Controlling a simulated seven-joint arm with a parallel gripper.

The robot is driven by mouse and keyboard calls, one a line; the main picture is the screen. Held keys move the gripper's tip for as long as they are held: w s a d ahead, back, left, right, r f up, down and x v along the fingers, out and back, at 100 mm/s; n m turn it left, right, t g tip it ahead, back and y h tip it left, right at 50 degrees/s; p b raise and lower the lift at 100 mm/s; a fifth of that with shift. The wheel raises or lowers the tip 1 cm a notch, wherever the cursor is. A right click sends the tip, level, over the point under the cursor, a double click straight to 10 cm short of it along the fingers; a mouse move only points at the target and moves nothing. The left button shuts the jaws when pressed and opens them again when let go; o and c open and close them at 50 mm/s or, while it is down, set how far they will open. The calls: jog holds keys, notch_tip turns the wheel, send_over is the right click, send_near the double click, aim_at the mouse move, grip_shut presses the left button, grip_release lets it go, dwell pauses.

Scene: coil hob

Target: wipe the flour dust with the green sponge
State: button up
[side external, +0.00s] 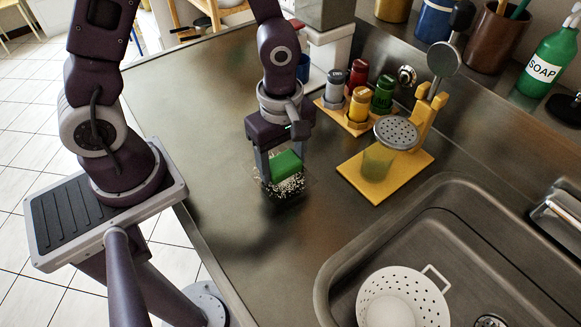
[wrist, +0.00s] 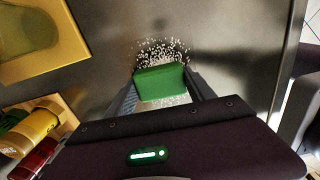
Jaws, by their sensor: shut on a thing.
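The green sponge (side external: 286,164) is between the fingers of my gripper (side external: 278,172), which is shut on it. In the wrist view the sponge (wrist: 160,83) sits between both fingertips of my gripper (wrist: 161,86). The flour dust (side external: 288,186) is a patch of white specks on the steel counter, under and around the sponge. In the wrist view the flour dust (wrist: 162,52) shows mostly beyond the sponge, with some on the near side. The sponge hides part of the patch. I cannot tell whether the sponge touches the counter.
A sink (side external: 450,200) with a white colander (side external: 432,294) is at front right. The counter (side external: 200,110) to the left is clear.

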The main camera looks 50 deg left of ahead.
jog(key=shift+a+r, duration=0.1)
jog(key=shift+a, duration=2.95)
notch_tip(320, 180, up, 8)
jog(key=shift+d, duration=0.15)
